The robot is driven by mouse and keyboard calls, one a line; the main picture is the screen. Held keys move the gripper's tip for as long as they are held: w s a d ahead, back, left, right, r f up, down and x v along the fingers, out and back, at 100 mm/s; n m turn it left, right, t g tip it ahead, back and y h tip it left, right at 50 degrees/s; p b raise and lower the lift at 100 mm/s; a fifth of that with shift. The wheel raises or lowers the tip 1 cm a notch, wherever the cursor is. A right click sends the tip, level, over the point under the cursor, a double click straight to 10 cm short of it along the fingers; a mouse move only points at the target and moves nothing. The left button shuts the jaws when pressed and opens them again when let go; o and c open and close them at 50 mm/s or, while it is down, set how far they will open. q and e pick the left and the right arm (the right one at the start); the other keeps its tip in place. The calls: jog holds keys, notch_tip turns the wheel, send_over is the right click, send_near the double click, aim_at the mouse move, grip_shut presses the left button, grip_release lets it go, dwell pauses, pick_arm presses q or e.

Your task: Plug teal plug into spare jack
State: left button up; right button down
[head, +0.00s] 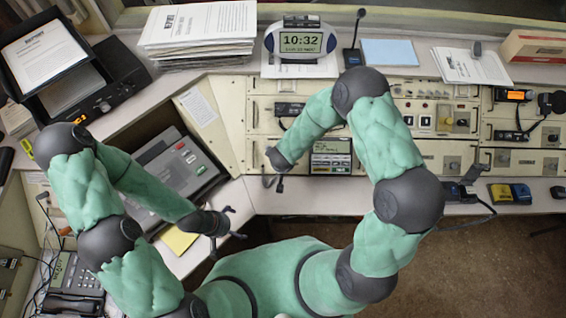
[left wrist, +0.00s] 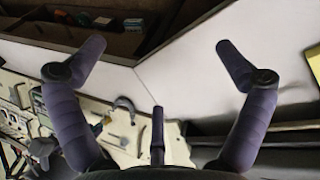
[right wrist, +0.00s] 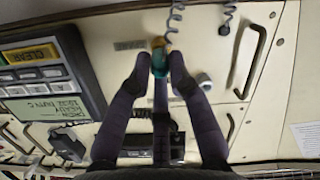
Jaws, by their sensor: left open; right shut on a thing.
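My right gripper (right wrist: 162,76) is shut on the teal plug (right wrist: 160,62), close to the cream console panel. A coiled grey cord (right wrist: 176,18) runs up from the plug. A small round grey fitting (right wrist: 205,80) sits on the panel just right of the fingertips; I cannot tell whether it is the spare jack. In the head view my right gripper (head: 274,183) is at the console's front, left of the small display, and the plug cannot be made out. My left gripper (head: 232,224) is open and empty, low over the left desk edge.
A keypad with a display (right wrist: 45,85) lies left of the right gripper. A second coiled cord with a dark end (right wrist: 225,28) and a black handle (right wrist: 256,62) are to its right. A yellow note (head: 178,239) lies near my left arm.

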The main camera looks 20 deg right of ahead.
pick_arm(q)
jog(key=shift+r+p, duration=0.35)
dwell(0.3)
jog(key=shift+r, duration=0.1)
pick_arm(e)
jog(key=shift+w+f, duration=0.25)
jog(key=shift+f, duration=0.1)
dwell(0.8)
pick_arm(q)
jog(key=shift+r+p, duration=0.35)
jog(key=shift+p, duration=0.1)
jog(key=shift+s+r, duration=0.1)
jog(key=shift+r, duration=0.1)
pick_arm(e)
jog(key=shift+w+d+f, duration=0.1)
jog(key=shift+f, duration=0.05)
dwell(0.8)
jog(key=c, duration=1.4)
grip_release()
jog(key=o, duration=0.3)
jog(key=shift+w+f, duration=0.1)
jog(key=shift+o, duration=0.2)
